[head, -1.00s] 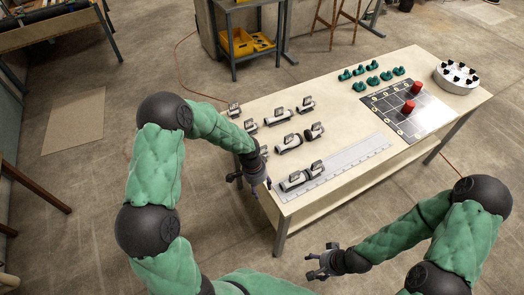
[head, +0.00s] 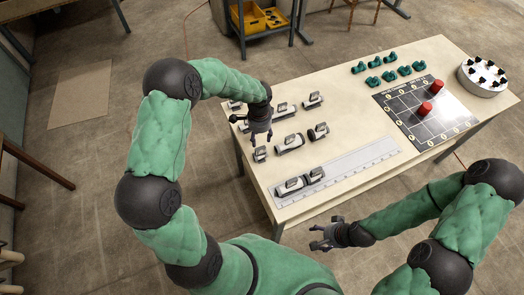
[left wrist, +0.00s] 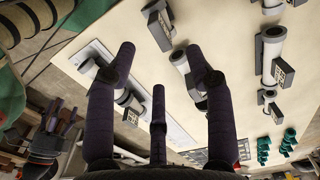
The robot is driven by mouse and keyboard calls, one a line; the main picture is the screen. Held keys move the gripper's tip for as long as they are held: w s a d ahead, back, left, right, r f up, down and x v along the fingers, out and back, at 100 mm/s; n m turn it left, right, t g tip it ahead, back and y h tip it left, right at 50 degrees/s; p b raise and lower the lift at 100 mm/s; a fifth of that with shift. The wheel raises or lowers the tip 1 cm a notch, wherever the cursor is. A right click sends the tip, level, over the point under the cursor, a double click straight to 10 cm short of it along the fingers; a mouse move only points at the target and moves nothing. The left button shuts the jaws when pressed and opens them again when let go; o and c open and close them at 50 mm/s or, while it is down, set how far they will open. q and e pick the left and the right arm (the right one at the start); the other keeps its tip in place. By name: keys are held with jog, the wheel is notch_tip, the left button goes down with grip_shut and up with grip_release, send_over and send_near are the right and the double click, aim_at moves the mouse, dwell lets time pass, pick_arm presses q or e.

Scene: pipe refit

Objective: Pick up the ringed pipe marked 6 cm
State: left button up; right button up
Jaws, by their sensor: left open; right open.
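Several light grey pipes with dark ends and small tags lie on the left half of the table. They include one longer pipe (head: 289,145) in the middle, a short piece (head: 260,154) left of it, and two pieces (head: 290,186) by the ruler. The tags are too small to read, so I cannot tell which pipe is marked 6 cm. My left gripper (head: 259,138) is open and empty above the pipes' left side. In the left wrist view its fingers (left wrist: 160,62) spread above the table, with a pipe (left wrist: 181,62) beside the right finger. My right gripper (head: 322,238) is open off the table's front edge.
A long pale ruler (head: 345,168) lies along the front edge. Green fittings (head: 375,82) stand at the back. A dark gridded board (head: 440,130) with two red cylinders (head: 424,109) and a round white holder (head: 483,77) are at the right. The middle of the table is clear.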

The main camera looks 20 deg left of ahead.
aim_at(261, 149)
pick_arm(q)
jog(key=f, duration=0.9)
jog(key=shift+s+d+b, duration=0.1)
jog(key=shift+d+b, duration=0.1)
jog(key=shift+b, duration=0.1)
grip_shut()
